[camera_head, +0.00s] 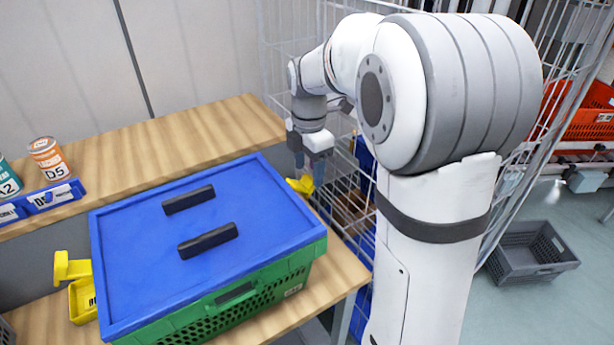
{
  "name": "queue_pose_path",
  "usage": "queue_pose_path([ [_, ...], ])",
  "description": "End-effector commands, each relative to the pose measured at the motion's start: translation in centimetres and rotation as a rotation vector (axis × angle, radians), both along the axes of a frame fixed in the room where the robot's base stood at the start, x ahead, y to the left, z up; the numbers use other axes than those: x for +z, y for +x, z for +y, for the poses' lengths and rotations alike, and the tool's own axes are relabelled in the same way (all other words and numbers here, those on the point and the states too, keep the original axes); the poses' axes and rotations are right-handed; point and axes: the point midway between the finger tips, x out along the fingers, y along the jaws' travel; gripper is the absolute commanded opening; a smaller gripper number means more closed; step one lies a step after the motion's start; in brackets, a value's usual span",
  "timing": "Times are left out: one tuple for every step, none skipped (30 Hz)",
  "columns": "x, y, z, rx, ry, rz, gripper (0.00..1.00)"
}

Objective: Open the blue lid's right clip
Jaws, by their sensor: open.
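The blue lid (150,262) lies on a green crate (262,300) on the wooden table. Two black handles, one (188,199) behind the other (208,240), sit on top of it. The yellow right clip (301,184) shows at the lid's right edge, small and partly covered by my gripper. A yellow left clip (72,267) sticks out at the lid's left side. My gripper (316,178) points down just beside the right clip, with its fingers apart. I cannot tell whether a finger touches the clip.
A wire cage (340,185) stands close to the right of my gripper. An orange can (47,158) and a blue label rail (42,200) are on the shelf at left. A grey crate (530,252) is on the floor at right.

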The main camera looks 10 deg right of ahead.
Motion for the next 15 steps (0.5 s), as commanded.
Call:
queue_pose_path([
  [-0.8,-0.1,0.0,0.0,0.0,0.002,0.58],
  [-1.3,-0.1,0.0,0.0,0.0,0.002,0.58],
  [-1.8,0.0,0.0,-0.001,0.0,0.002,0.58],
  [-2.1,0.0,0.0,-0.001,0.0,0.002,0.58],
  [-2.4,0.0,0.0,-0.001,0.0,0.002,0.58],
  [-2.7,0.0,0.0,-0.001,0.0,0.0,0.58],
  [-2.8,0.0,0.0,-0.001,0.0,0.0,0.58],
  [-3.0,0.0,0.0,-0.001,0.0,0.0,0.58],
  [-3.1,0.0,0.0,-0.002,0.0,0.0,0.58],
  [-3.1,0.0,0.0,-0.002,0.0,0.0,0.58],
  [-3.2,0.0,0.0,-0.002,0.0,0.0,0.58],
  [-3.2,0.0,0.0,-0.002,0.0,0.0,0.58],
  [-3.2,0.0,0.0,-0.002,0.0,-0.001,0.58],
  [-3.2,0.0,0.0,-0.002,0.0,-0.001,0.58],
  [-3.2,0.0,0.0,-0.002,0.0,-0.001,0.58],
])
